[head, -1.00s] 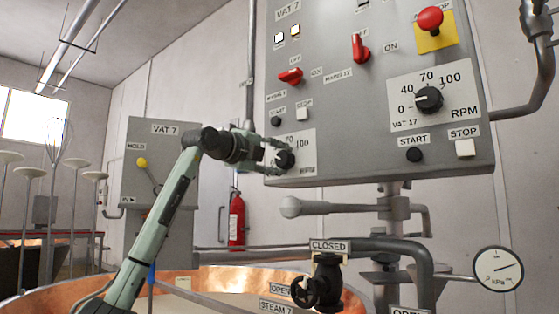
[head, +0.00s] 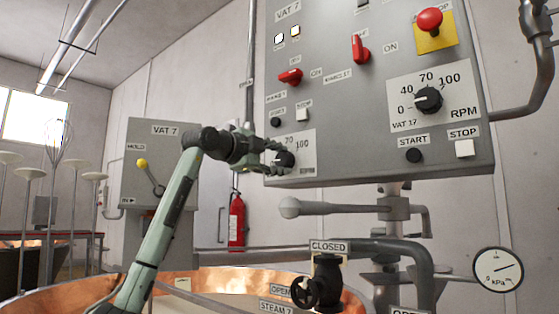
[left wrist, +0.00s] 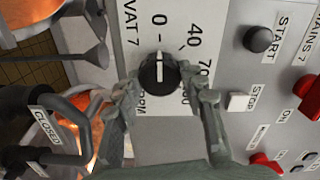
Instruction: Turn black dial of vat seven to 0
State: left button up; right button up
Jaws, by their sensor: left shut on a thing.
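The black dial of vat seven (head: 285,160) sits at the lower left corner of the grey control panel (head: 340,130). In the left wrist view the dial (left wrist: 158,73) shows its white pointer line lying toward the 0 mark (left wrist: 159,19) on its white scale plate. My left gripper (head: 276,158) is at the dial, its fingers on either side of it and shut on it. In the head view the fingers partly hide the dial and its scale. My right gripper is not in view.
A similar dial (head: 428,100), labelled VAT 17, is at the panel's right. A black START button (left wrist: 257,39), white STOP button (left wrist: 241,102) and red switches (head: 290,76) are near. Below are a steam valve (head: 318,285) and the copper vat rim (head: 235,280).

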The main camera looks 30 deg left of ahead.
pick_arm(q)
jog(key=o, duration=1.2)
jog(key=shift+c, duration=0.2)
jog(key=s+a, duration=0.1)
jog(key=s, duration=1.1)
